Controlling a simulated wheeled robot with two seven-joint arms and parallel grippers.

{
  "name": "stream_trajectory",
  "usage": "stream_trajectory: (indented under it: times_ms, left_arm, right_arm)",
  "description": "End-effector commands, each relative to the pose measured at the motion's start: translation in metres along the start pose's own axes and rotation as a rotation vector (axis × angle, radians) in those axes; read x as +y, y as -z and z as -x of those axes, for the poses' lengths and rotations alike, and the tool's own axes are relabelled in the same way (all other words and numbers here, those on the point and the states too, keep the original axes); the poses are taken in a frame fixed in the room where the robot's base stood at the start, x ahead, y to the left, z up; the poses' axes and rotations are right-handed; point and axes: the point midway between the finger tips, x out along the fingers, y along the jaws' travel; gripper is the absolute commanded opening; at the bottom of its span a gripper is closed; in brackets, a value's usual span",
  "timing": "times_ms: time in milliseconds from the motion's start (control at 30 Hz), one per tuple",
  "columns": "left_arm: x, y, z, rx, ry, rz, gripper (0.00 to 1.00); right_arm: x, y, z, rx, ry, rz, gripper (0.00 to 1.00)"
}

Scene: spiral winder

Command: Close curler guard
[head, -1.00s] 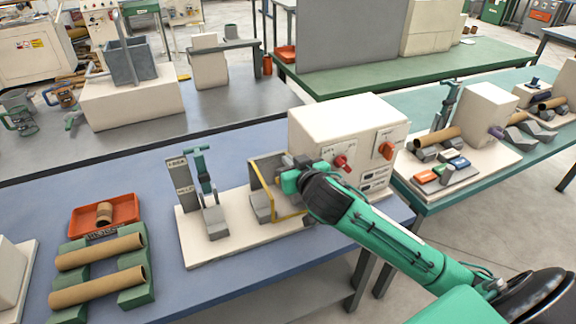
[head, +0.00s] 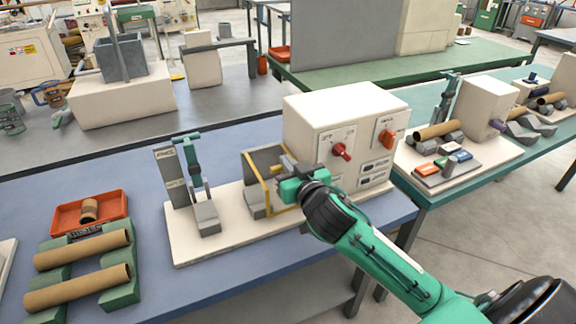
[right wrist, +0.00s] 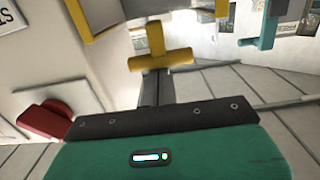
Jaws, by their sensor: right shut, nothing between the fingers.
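The curler guard (head: 264,184) is a yellow-edged frame on the spiral winder, standing on the pale base plate left of the white control box (head: 310,120). A yellow handle (right wrist: 160,57) shows up close in the right wrist view, just beyond my fingertips. My right gripper (head: 283,174) is beside the guard, in front of the control box. Its narrow fingers (right wrist: 154,88) are shut with nothing between them. Whether they touch the handle I cannot tell. The gripper hides part of the guard's right side in the head view. My left gripper is out of view.
The control box carries a red knob (head: 341,151) and an orange switch (head: 387,138). A grey stand with a green clamp (head: 190,165) is left of the guard. Cardboard tubes (head: 80,250) lie on green cradles near an orange tray (head: 118,205). Blue tabletop between is clear.

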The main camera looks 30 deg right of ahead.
Motion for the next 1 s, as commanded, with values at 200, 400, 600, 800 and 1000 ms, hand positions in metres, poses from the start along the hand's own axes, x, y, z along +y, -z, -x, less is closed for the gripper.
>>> stream_trajectory:
  times_ms: [200,400,600,800,1000]
  left_arm:
    - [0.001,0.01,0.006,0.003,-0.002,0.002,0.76]
    - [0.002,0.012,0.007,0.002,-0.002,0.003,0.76]
    - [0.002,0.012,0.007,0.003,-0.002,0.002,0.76]
    - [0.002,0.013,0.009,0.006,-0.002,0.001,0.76]
    - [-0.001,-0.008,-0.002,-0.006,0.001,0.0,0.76]
  right_arm:
    - [0.0,-0.002,0.001,0.01,0.0,0.0,0.0]
    - [0.0,-0.003,0.001,0.011,0.0,0.0,0.0]
    - [0.0,-0.003,0.001,0.009,0.0,0.0,0.0]
    - [0.0,-0.002,0.0,0.008,0.0,0.0,0.0]
    - [0.001,0.006,-0.004,0.01,0.0,0.0,0.0]
